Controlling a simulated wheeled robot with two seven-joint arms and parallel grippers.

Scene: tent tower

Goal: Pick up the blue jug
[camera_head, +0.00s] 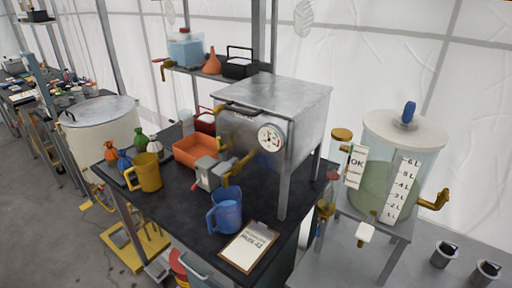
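The blue jug (229,217) stands upright near the front edge of the dark table (183,212), with its handle towards the left. Its inside shows a lighter blue, and I cannot tell whether it holds liquid. A clipboard (249,247) with a white sheet lies just to its right and nearer the edge. A small grey device (206,174) with brass-coloured parts is behind the jug. Neither of my grippers is in view.
A yellow jug (146,172) and several small coloured sacks (124,161) stand left on the table. An orange bin (193,151) is farther back. A metal box with a gauge (270,137) rises behind the blue jug. A clear tank (398,165) stands right.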

